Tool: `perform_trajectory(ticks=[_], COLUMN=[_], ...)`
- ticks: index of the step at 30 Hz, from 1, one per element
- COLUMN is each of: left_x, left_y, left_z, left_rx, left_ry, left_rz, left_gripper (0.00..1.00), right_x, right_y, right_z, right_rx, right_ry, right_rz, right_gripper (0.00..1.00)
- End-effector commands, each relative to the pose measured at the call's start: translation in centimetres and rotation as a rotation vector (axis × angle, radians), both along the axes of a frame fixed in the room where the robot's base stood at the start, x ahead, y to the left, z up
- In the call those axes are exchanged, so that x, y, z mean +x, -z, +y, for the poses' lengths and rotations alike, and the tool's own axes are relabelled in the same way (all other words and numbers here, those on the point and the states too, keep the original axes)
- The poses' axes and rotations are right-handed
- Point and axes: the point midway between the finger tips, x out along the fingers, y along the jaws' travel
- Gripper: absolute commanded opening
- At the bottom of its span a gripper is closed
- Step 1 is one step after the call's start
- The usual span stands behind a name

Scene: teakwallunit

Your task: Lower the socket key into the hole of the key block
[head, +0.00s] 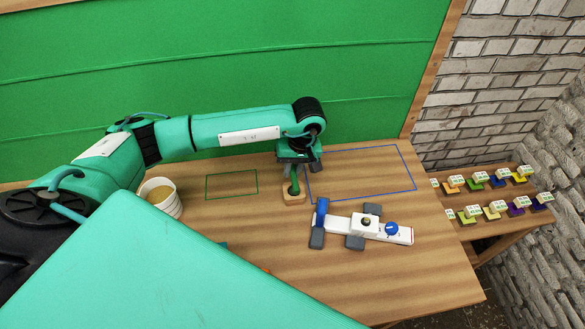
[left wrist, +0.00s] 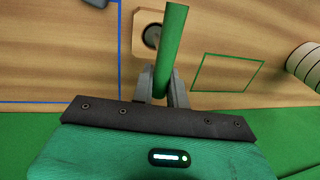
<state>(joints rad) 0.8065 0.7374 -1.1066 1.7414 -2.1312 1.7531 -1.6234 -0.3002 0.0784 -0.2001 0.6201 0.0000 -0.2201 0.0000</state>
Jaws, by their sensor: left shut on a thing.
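The socket key (head: 294,184) is a green rod, held roughly upright below my left gripper (head: 298,165). My left gripper is shut on it; in the left wrist view the fingers (left wrist: 160,88) close around the green rod (left wrist: 176,38). The key block (head: 294,199) is a small light wooden block on the table, right under the key. In the left wrist view the key block (left wrist: 138,45) shows a dark round hole with a grey rim beside the rod. My right gripper is out of view.
A white fixture (head: 345,224) with a blue knob and grey feet lies right of the block. A pale cup (head: 161,199) stands at left. Green and blue outlines mark the table. A side shelf (head: 495,205) holds several coloured pieces. A green wall stands behind.

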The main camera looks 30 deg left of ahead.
Motion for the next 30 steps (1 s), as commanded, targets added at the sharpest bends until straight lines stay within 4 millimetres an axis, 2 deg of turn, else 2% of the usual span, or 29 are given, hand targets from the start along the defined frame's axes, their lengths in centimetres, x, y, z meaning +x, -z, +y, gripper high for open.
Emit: perform_trajectory(ticks=[6, 7, 10, 11, 22, 26, 30], left_x=[0.0, 0.0, 0.0, 0.0, 0.1, 0.4, 0.8], left_y=[0.7, 0.6, 0.5, 0.5, 0.0, -1.7, -4.7], left_z=[0.0, 0.0, 0.0, 0.0, -0.1, -0.4, -0.8], left_rx=[0.0, 0.0, 0.0, 0.0, -0.001, -0.002, -0.001], left_ry=[0.0, 0.0, 0.0, 0.0, 0.0, 0.002, 0.002], left_rz=[0.0, 0.0, 0.0, 0.0, -0.002, -0.005, -0.007], left_gripper=[0.0, 0.17, 0.37, 0.41, 0.41, 0.41, 0.41], right_x=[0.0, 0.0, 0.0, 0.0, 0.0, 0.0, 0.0], right_y=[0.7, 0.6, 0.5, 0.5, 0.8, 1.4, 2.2], right_z=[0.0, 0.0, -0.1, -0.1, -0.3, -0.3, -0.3], right_rx=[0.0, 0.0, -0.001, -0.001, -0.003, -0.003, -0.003], right_ry=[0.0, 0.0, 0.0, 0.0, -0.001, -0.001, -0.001], right_rz=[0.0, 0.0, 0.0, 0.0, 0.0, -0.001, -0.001], right_gripper=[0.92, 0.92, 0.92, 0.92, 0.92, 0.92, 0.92])
